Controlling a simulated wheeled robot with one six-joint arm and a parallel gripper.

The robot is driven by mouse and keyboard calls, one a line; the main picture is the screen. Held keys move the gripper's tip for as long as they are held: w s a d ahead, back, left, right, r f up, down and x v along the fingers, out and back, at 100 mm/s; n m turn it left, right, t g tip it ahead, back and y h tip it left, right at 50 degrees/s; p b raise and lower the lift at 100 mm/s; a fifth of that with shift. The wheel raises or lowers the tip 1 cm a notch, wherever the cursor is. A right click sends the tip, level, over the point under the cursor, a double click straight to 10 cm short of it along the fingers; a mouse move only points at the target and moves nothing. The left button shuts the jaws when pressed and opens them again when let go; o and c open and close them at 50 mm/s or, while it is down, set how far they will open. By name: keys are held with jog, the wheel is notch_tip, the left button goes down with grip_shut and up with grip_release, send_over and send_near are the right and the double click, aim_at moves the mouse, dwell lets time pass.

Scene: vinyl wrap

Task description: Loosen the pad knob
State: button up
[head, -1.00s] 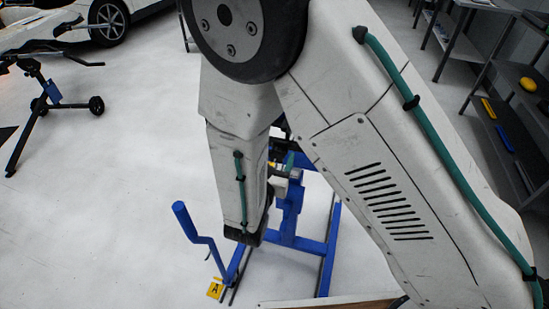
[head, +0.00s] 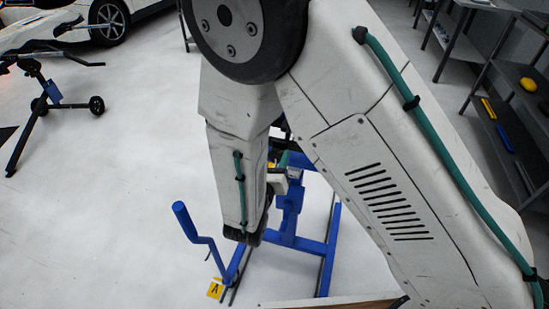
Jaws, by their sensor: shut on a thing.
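A blue stand (head: 312,246) with an upright post stands on the floor beyond my arm. My forearm hangs down in front of it and hides part of its frame. The pad knob cannot be made out. The dark wrist end of my arm is low, beside the post. My gripper's jaws are hidden behind my arm, so their hold on anything does not show.
A wheeled black stand (head: 42,110) and a white car (head: 75,25) are at the left. Shelves (head: 512,150) line the right.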

jog(key=o, duration=1)
jog(key=shift+s, duration=0.1)
jog(key=v, duration=0.7)
jog(key=shift+s+a, duration=0.15)
jog(key=shift+s, duration=0.15)
